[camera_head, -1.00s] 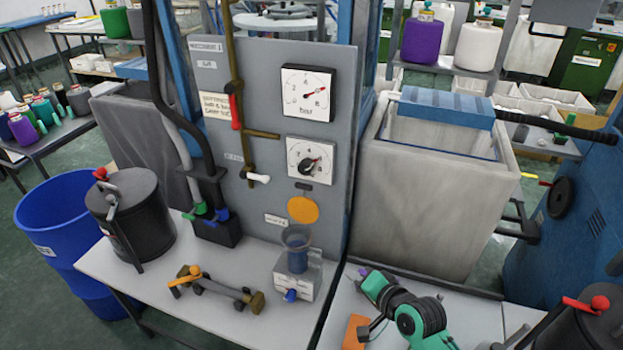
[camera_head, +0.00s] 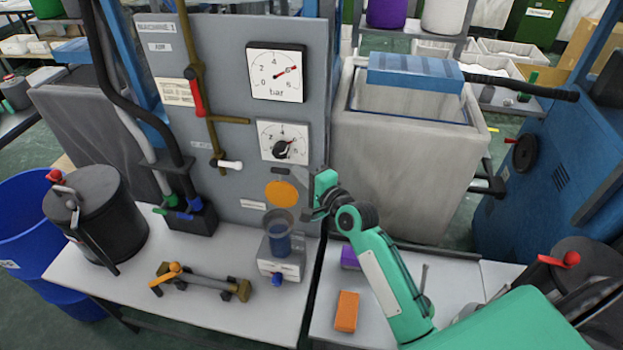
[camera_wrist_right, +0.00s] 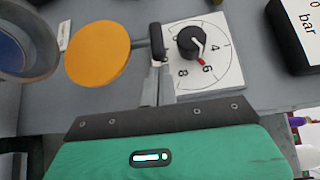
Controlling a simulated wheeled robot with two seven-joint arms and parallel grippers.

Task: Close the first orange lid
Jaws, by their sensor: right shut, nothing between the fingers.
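The orange lid (camera_head: 281,193) is a round flat disc standing upright in front of the grey panel (camera_head: 225,150), above and behind a clear cup (camera_head: 280,225) with blue inside. In the right wrist view the lid (camera_wrist_right: 97,53) shows at upper left, with the cup's rim (camera_wrist_right: 28,40) left of it. My right gripper (camera_head: 312,196) is just right of the lid in the head view. Its fingers (camera_wrist_right: 157,45) are shut and empty, close to the lid's right edge; I cannot tell if they touch it. My left gripper is not in view.
A dial with a black knob (camera_head: 281,149) sits above the lid, a pressure gauge (camera_head: 277,72) above that. A white lever (camera_head: 230,165) is to the left. An orange block (camera_head: 346,310) and a purple block (camera_head: 350,257) lie on the bench below my arm.

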